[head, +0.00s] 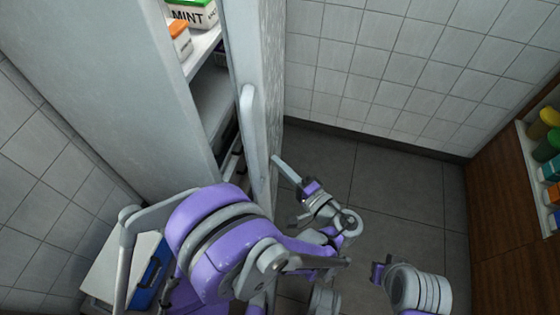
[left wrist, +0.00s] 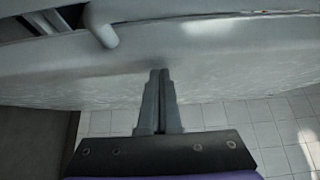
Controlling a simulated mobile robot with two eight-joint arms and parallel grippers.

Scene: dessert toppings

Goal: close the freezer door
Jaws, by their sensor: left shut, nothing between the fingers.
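The freezer door (head: 243,50) stands partly open, with a gap to the pale freezer body (head: 120,80) on its left. A long rounded handle (head: 247,108) is on the door. My left gripper (head: 278,160) is to the right of the door, low down, with its fingers pointing at it. In the left wrist view, the shut, empty fingers (left wrist: 160,75) overlap the door's pale surface (left wrist: 210,60); whether they touch it I cannot tell. Part of my right arm is at the lower right, and its fingers cannot be made out.
Inside the freezer, a MINT tub (head: 192,14) and an orange-lidded tub (head: 180,42) sit on a shelf. A brown shelf unit (head: 500,190) with coloured containers stands at the right. The dark tiled floor (head: 400,180) between is clear. A white-and-blue box (head: 120,265) is at lower left.

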